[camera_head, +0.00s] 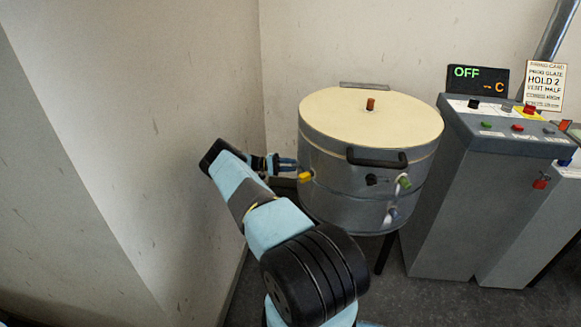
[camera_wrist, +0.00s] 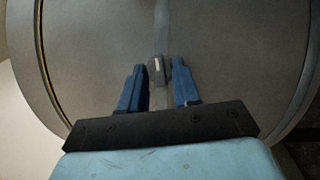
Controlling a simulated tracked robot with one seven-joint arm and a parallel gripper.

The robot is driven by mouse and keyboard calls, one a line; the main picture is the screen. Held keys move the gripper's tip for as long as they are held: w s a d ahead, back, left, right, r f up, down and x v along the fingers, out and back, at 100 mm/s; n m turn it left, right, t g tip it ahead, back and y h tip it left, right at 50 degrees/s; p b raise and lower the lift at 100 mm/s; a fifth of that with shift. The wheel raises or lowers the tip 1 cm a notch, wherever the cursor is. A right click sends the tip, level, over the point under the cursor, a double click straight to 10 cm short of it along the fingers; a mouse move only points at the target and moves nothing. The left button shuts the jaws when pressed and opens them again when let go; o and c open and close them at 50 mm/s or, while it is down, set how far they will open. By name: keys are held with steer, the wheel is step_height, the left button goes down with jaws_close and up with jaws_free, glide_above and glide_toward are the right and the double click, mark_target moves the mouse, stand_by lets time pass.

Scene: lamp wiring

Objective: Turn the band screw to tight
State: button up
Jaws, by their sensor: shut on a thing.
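The band screw (camera_wrist: 158,70) shows in the wrist view as a small dark grey head with a pale mark, on the grey side of the round kiln (camera_head: 335,165). My gripper's blue fingers (camera_wrist: 157,72) stand on either side of it and are shut on it. In the head view my gripper (camera_head: 294,165) reaches the kiln's left side from the left. The screw cannot be made out there, and I cannot tell how tight it is.
A yellow piece (camera_head: 304,176) is on the kiln's side, just below my fingertips. The kiln has a pale lid (camera_head: 350,120) and a black handle (camera_head: 377,158). A grey control cabinet (camera_head: 470,190) stands to the right, under an "OFF" display (camera_head: 477,79). A bare wall (camera_head: 150,130) is close on the left.

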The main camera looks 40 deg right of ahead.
steer(key=shift+s+f+m+y, duration=0.1)
steer(key=shift+m+y, duration=0.3)
steer(key=shift+m, duration=0.4)
steer(key=shift+f, duration=0.1)
steer(key=o, duration=0.7)
